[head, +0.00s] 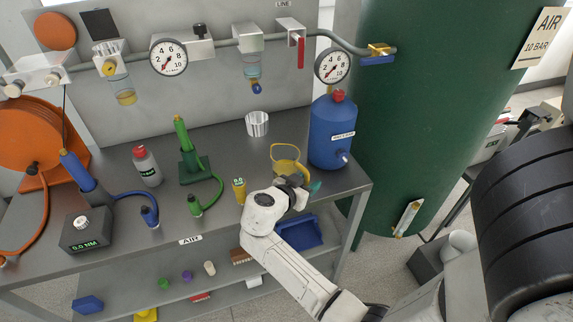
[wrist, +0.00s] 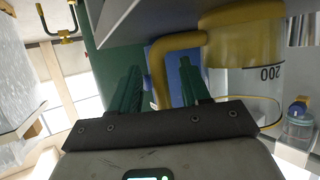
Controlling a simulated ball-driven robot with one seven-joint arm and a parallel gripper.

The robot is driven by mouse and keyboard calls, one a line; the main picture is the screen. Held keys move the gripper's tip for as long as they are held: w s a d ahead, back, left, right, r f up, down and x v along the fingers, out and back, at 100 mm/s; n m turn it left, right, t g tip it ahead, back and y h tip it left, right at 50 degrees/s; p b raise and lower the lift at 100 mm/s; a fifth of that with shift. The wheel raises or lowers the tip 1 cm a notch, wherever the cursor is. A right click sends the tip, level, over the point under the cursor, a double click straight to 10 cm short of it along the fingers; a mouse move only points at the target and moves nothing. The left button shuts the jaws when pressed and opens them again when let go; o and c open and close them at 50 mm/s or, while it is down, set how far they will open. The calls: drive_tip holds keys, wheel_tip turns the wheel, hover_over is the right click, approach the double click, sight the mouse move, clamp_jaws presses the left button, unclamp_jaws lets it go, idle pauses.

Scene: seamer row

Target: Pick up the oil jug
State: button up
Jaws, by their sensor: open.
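The oil jug (head: 285,151), a clear jug with a yellow rim and handle, stands near the front right of the grey workbench. In the wrist view its clear body (wrist: 233,82) is large and close, with a 200 mark. Its yellow handle (wrist: 158,78) shows between the two green fingers in the picture. My gripper (head: 304,184) is at the jug's near side, and its fingers are apart in the wrist view (wrist: 160,72). I cannot tell whether a finger touches the handle. My gripper hides the jug's lower part in the head view.
A blue tank (head: 332,140) with a red cap stands just right of the jug. A yellow-topped small bottle (head: 239,190) stands to its left, and a white ribbed cup (head: 257,123) behind. Gauges and a pipe (head: 214,46) run above. A large green tank (head: 425,110) stands beyond the bench's right end.

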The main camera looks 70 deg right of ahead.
drive_tip(key=shift+x, duration=1)
clamp_jaws()
